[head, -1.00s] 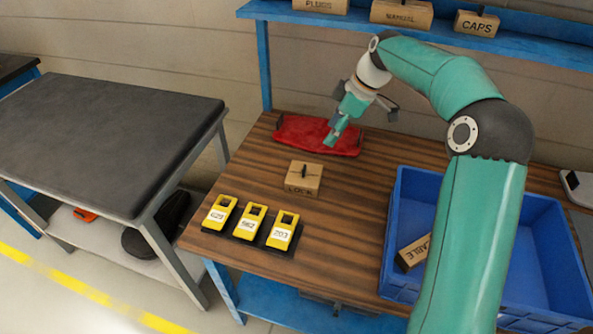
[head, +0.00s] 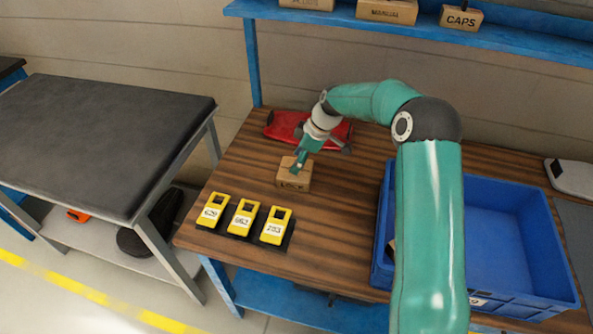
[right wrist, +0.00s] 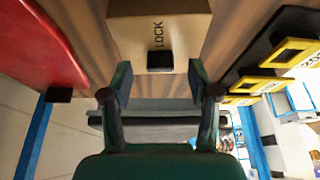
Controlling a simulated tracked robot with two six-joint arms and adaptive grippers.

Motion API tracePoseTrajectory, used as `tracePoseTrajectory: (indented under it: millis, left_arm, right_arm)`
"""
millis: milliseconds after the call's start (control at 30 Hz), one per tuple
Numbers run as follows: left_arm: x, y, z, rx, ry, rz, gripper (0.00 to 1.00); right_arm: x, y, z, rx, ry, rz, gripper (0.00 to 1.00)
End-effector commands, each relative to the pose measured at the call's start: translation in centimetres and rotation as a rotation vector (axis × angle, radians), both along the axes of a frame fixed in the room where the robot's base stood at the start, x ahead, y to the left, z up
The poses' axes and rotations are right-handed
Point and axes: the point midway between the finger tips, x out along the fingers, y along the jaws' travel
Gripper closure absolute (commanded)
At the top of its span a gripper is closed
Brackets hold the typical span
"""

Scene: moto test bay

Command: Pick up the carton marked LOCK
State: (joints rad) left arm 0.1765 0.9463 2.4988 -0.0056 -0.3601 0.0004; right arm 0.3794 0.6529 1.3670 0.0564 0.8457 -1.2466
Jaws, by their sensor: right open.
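The LOCK carton (head: 294,180) is a small brown box on the wooden bench, between the red tray and the yellow devices. In the right wrist view the carton (right wrist: 178,30) shows its LOCK lettering and a dark tab, just beyond my fingertips. My right gripper (head: 300,160) is over the carton in the head view and hides part of its top. In the right wrist view my right gripper (right wrist: 158,82) has its two fingers spread apart with nothing between them. I cannot tell whether a finger touches the carton. My left gripper is not in view.
The red tray (head: 283,126) lies behind the carton. Several yellow devices (head: 242,218) stand in a dark holder in front. A blue crate (head: 507,205) stands to the right, partly behind my arm. A blue shelf (head: 400,28) with cartons is above the bench.

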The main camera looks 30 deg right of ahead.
Motion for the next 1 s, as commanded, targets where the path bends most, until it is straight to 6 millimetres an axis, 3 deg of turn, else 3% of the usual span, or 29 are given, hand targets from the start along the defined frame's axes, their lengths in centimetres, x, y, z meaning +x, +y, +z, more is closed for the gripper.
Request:
tracePoseTrajectory:
  millis: [133, 367, 733, 1000]
  left_arm:
    - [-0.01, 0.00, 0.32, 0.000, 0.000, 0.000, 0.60]
    - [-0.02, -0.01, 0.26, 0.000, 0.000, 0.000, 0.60]
    - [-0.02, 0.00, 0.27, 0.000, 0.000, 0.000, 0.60]
    - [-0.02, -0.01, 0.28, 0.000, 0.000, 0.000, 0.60]
  right_arm:
    - [0.32, 0.32, -1.14, 0.000, 0.000, 0.000, 0.40]
    - [0.36, 0.32, -1.29, -0.001, -0.001, 0.000, 0.40]
    - [0.34, 0.29, -1.26, -0.001, -0.001, -0.002, 1.00]
    - [0.37, 0.23, -1.14, -0.001, -0.004, -0.002, 1.00]
